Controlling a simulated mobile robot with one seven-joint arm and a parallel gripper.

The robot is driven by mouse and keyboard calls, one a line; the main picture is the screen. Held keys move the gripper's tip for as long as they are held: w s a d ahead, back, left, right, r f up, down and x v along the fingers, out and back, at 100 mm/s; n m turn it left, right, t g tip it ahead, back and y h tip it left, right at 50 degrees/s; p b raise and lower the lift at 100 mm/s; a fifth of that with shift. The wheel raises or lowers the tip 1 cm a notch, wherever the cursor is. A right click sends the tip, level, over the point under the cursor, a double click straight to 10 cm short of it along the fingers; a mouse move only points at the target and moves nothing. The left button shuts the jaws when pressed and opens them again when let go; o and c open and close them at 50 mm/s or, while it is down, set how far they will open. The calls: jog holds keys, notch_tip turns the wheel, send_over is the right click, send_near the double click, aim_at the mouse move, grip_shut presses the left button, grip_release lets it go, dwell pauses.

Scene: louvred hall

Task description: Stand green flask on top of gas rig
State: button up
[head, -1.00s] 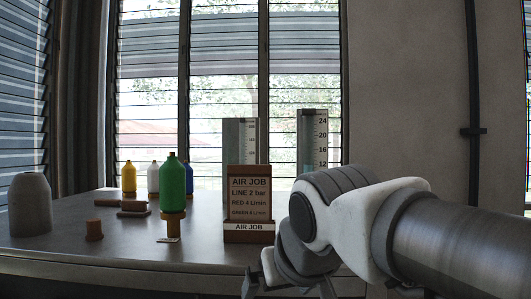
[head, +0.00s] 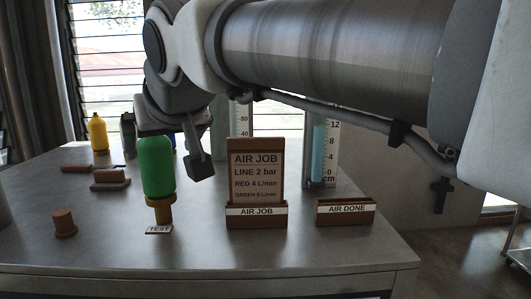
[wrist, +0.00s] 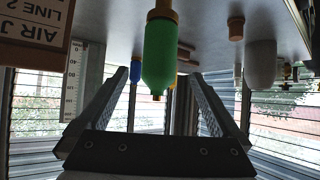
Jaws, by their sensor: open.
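The green flask (head: 157,166) stands upright on a small brown-yellow stand (head: 160,211), with a TEST label in front. In the wrist view the green flask (wrist: 158,55) appears upside down, between the lines of the two jaws. My gripper (wrist: 158,78) is open and empty. In the head view it is behind and above the flask, with one finger to the flask's right and the other hidden. Whether it touches the flask I cannot tell. No part is marked as the gas rig; the TEST stand may belong to it.
An AIR JOB board (head: 256,180) stands right of the flask, close to my finger. An AIR DONE holder (head: 345,212) and a scaled tube (head: 318,150) are farther right. A brown stopper (head: 64,223), small blocks (head: 110,180) and a yellow flask (head: 97,132) are left. The front tabletop is clear.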

aim_at(157, 163)
jog(key=shift+b+x, duration=0.7)
jog(key=shift+x, duration=4.3)
jog(key=shift+r, duration=0.1)
grip_shut()
